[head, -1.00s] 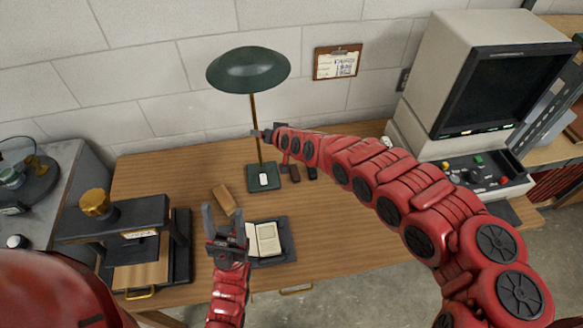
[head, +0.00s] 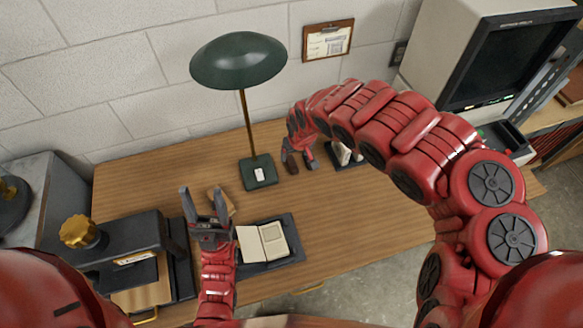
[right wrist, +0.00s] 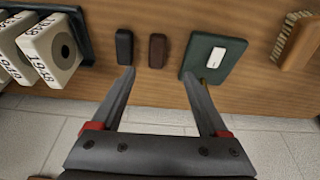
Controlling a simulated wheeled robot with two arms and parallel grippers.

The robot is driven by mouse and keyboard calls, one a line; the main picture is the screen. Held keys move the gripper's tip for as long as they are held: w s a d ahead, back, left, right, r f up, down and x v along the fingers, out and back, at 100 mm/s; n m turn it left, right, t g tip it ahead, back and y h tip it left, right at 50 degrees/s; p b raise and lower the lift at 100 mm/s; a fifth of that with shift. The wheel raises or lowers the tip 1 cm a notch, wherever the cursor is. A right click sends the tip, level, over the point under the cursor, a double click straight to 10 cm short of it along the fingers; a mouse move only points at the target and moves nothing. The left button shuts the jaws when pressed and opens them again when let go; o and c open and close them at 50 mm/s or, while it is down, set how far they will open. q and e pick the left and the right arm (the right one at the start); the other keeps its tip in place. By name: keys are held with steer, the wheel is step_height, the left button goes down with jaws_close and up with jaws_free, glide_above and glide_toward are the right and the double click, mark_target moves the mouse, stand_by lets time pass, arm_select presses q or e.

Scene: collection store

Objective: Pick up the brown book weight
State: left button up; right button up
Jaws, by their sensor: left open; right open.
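The brown book weight (right wrist: 157,50) is a small rounded dark-brown block lying on the desk in the right wrist view. It shows partly in the head view (head: 291,165), just right of the lamp base. My right gripper (right wrist: 158,73) is open and empty, with its fingers pointing toward the weight and the weight lying between their lines. The left finger's tip is near the black weight (right wrist: 124,46), and the right finger's tip is near the lamp base. My left gripper (head: 205,190) is open and empty over the left part of the desk, left of the open book.
A green lamp's base (right wrist: 212,60) stands beside the brown weight. Several white boxes with numbers (right wrist: 50,50) stand in a dark holder on the other side. An open book (head: 262,243) lies on a dark mat. A black press (head: 125,240) stands at the left.

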steer(key=b, duration=0.1)
glide_toward(292, 163)
steer(key=shift+a+f, duration=0.3)
steer(key=shift+f, duration=0.3)
steer(key=shift+a+f, duration=0.3)
steer(key=shift+f, duration=1)
steer(key=shift+w+f, duration=0.35)
steer(key=shift+w, duration=0.05)
steer(key=shift+w+f+p, duration=0.35)
steer(key=shift+w+f, duration=0.15)
steer(key=shift+f, duration=0.35)
steer(key=shift+w+d+f, duration=0.1)
steer(key=shift+d+f, duration=0.05)
steer(key=shift+f, duration=0.2)
steer(key=shift+w+a+f+b, duration=0.1)
steer(key=shift+f+b, duration=0.1)
steer(key=shift+f, duration=0.1)
steer(key=shift+w+a+f+b, duration=0.1)
steer(key=shift+w+f+b, duration=0.05)
steer(key=shift+f, duration=0.4)
steer(key=shift+w+d+f, duration=0.1)
steer(key=shift+d, duration=0.05)
